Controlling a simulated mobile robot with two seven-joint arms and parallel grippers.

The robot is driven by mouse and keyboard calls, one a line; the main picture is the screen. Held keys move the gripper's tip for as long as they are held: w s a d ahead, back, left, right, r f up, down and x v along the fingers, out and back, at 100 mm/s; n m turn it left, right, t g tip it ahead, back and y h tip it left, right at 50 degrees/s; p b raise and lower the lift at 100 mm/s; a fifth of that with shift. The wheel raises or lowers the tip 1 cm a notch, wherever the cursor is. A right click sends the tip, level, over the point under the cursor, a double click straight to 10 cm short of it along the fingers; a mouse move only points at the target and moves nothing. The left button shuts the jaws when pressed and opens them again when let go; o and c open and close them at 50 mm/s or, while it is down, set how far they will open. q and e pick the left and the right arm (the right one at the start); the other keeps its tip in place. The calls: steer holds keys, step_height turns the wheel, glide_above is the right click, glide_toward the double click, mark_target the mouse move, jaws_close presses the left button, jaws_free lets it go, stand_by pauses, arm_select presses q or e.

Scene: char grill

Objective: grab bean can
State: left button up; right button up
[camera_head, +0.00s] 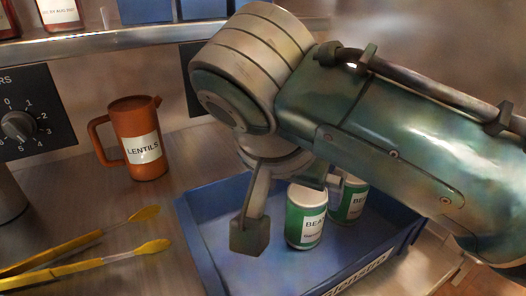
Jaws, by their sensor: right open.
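Two green-and-white bean cans stand upright in a blue tray (215,232). The nearer bean can (306,228) faces me with its label partly readable. The other bean can (352,203) stands just behind it to the right, partly hidden by my right arm and the nearer can. My right gripper (280,208) is over the tray, open and empty. One finger hangs down to the left of the nearer can with a gap between them. The other finger is mostly hidden near the tops of the cans. My left gripper is not in view.
An orange mug labelled LENTILS (144,158) stands on the counter left of the tray. Yellow-ended tongs (90,240) lie at the front left. A control knob (18,126) is on the back wall, below a metal shelf (110,40). My right arm covers the upper right.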

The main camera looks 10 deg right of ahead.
mark_target(305, 198)
steer(key=b+x, duration=0.1)
steer(key=x, duration=0.6)
steer(key=shift+s+d, duration=0.1)
steer(key=shift+s, duration=0.1)
steer(key=shift+c, duration=0.2)
jaws_close()
stand_by(0.3)
steer(key=shift+r, duration=0.1)
